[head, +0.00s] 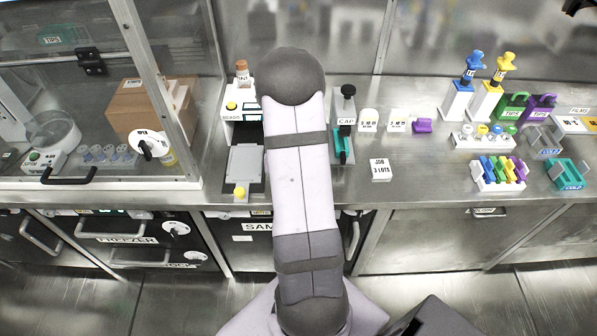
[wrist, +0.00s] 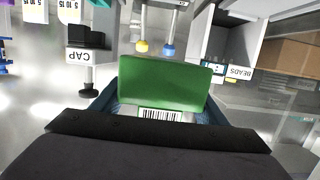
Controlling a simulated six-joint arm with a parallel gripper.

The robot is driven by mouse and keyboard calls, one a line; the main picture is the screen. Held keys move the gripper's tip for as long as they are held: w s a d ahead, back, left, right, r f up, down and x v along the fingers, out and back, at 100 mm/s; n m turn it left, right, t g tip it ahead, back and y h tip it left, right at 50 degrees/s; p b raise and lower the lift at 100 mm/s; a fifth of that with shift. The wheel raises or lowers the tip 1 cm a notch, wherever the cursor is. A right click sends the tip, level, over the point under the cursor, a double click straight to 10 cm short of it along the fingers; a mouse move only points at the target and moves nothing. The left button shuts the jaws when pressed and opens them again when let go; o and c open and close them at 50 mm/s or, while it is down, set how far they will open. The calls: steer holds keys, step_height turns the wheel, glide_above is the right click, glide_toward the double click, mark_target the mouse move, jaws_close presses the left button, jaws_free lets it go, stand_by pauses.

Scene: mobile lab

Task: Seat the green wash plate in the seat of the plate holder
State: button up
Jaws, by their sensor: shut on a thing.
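The green wash plate (wrist: 165,82) shows in the wrist view, with a white barcode label on its near side. My gripper (wrist: 163,98) is shut on it, with a dark blue finger at each side. The plate appears held up off the bench. In the head view my arm hides the gripper and the plate. I cannot pick out the plate holder with certainty. A flat grey plate-shaped piece (head: 245,165) lies in a dark frame left of my arm, with a yellow knob at its front; I cannot tell if it is the holder.
The BEADS station (head: 240,105) stands behind the grey piece, and the CAP station (head: 345,130) right of my arm. A JOB card (head: 381,169) lies on the bench. Tube racks (head: 497,173) and pipette stands (head: 458,100) fill the right. A glass enclosure (head: 160,80) bounds the left.

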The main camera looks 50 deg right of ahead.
steer(key=shift+s+d+f, duration=0.1)
steer(key=shift+s+d, duration=0.45)
steer(key=shift+s, duration=0.05)
steer(key=shift+f, duration=0.1)
steer(key=shift+f, duration=4.9)
steer(key=shift+f, duration=0.2)
steer(key=o, duration=1.1)
